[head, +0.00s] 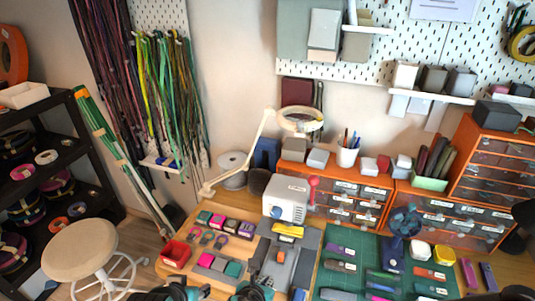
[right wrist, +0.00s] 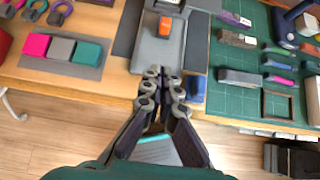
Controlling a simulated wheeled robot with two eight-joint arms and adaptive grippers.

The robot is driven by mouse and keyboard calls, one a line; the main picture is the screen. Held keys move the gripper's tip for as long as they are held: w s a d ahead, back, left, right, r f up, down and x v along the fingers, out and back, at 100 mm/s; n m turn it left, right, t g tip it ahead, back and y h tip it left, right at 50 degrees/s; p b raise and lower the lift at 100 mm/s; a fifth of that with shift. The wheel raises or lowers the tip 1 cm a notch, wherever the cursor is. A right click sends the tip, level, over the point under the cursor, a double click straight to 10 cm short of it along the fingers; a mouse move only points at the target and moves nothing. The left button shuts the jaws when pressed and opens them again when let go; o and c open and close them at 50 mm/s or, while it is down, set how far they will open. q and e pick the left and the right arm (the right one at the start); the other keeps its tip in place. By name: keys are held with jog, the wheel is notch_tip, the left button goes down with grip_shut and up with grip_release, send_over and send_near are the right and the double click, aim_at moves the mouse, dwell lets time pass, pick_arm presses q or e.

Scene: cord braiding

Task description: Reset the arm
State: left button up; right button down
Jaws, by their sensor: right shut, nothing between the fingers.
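My right gripper (right wrist: 163,77) is shut and empty in the right wrist view. Its fingertips are over the table's front edge, below a grey pad (right wrist: 155,50) with an orange piece (right wrist: 165,27) on it. A blue block (right wrist: 197,88) is just right of the fingers. In the head view the right gripper (head: 258,287) shows at the bottom edge, partly cut off. Dark and teal parts of my left gripper (head: 168,294) show at the bottom edge to its left; its fingers cannot be made out.
The wooden table (head: 148,270) holds a red bin (head: 176,253), a white machine (head: 286,200), a lamp (head: 301,120) and a green mat (head: 340,279) with several tools. A round stool (head: 79,249) stands at the left.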

jog(key=s+d+r+m+y, duration=0.1)
jog(key=s+d+r+m, duration=0.1)
jog(key=d+m, duration=0.4)
jog(key=s+d+r+m+g+y, duration=0.1)
jog(key=d+m, duration=0.5)
jog(key=m, duration=0.9)
jog(key=s+d+r+m, duration=0.3)
jog(key=d+r+m, duration=0.2)
jog(key=m, duration=0.6)
jog(key=shift+s+d+r+y, duration=0.15)
jog(key=shift+s+d+y, duration=0.1)
jog(key=shift+d+y, duration=0.2)
